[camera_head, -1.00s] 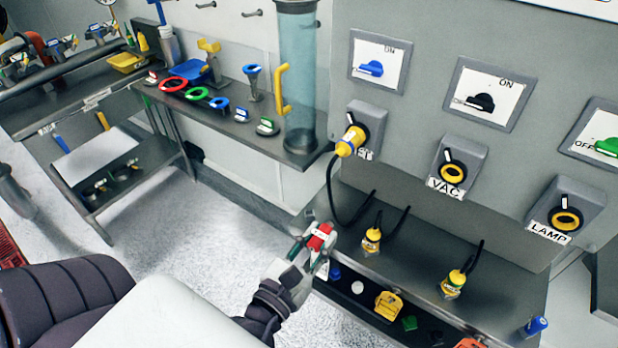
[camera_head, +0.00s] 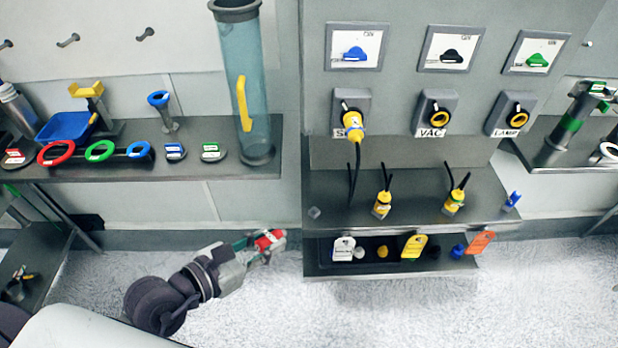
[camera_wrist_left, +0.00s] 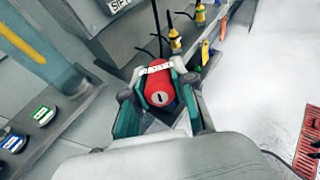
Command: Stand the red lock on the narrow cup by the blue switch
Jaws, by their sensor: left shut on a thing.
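My left gripper (camera_head: 258,243) is shut on the red lock (camera_head: 269,240) and holds it in the air over the pale floor, left of the panel's low bench. In the left wrist view the red lock (camera_wrist_left: 160,88) sits between the two fingers (camera_wrist_left: 158,103), with its keyhole end toward the camera. The blue switch (camera_head: 355,54) is at the panel's upper left. A small grey piece (camera_head: 314,212) stands at the left end of the bench; I cannot tell whether it is the narrow cup. My right gripper is out of view.
The bench (camera_head: 340,205) carries yellow plugs (camera_head: 382,205) with black cables. Its lower shelf (camera_head: 320,268) holds tags and small coloured pieces. A side shelf (camera_head: 235,168) on the left bears a tall clear cylinder (camera_head: 247,100) and coloured rings. Floor in front is clear.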

